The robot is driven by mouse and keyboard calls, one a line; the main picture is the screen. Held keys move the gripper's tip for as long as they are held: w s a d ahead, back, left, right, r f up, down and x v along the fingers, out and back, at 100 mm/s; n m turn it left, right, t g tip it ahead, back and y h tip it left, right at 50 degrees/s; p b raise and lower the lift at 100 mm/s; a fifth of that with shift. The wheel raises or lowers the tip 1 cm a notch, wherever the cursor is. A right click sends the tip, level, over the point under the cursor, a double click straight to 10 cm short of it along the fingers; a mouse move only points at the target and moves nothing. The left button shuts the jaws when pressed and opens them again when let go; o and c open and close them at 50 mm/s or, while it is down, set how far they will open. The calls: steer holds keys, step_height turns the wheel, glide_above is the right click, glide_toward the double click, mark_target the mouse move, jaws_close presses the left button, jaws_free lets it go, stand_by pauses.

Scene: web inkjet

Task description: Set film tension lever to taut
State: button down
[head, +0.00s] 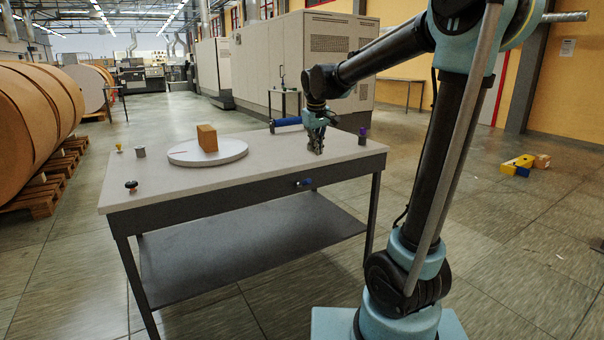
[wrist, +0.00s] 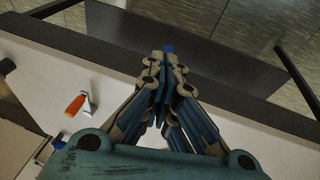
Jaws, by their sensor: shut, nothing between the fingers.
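My gripper (head: 317,149) is shut and empty, pointing down over the right part of the worktable (head: 245,182). In the wrist view the closed fingers (wrist: 166,78) reach toward the table's dark front edge. A small blue handle (head: 303,183) is on that front face; a blue tip (wrist: 168,48) shows just past the fingertips in the wrist view. Whether they touch it I cannot tell. A small orange-handled part with a metal piece (wrist: 76,105) is on the tabletop, apart from the fingers. I cannot tell which of these is the film tension lever.
A round white disc (head: 180,155) carries a brown box (head: 207,138). A black knob (head: 131,186), a grey cylinder (head: 140,152), a blue roll (head: 287,121) and a purple-topped post (head: 362,135) stand around the tabletop. A lower shelf (head: 240,236) lies beneath.

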steer(key=w+a+n, duration=0.1)
steer(key=w+a, duration=0.4)
steer(key=a, duration=0.2)
steer(key=shift+w+a+r, duration=0.15)
steer(key=shift+w+a, duration=0.05)
steer(key=shift+a, duration=0.05)
glide_above(303, 183)
steer(key=shift+w+a+f, duration=0.1)
steer(key=shift+w+f, duration=0.1)
steer(key=shift+f, duration=3)
steer(key=shift+w+a+f, duration=0.1)
steer(key=shift+w+f, duration=0.05)
steer(key=shift+f, duration=3.05)
steer(key=shift+s+a, duration=0.1)
steer(key=shift+a, duration=0.05)
steer(key=shift+s+t, duration=0.1)
steer(key=shift+t, duration=0.2)
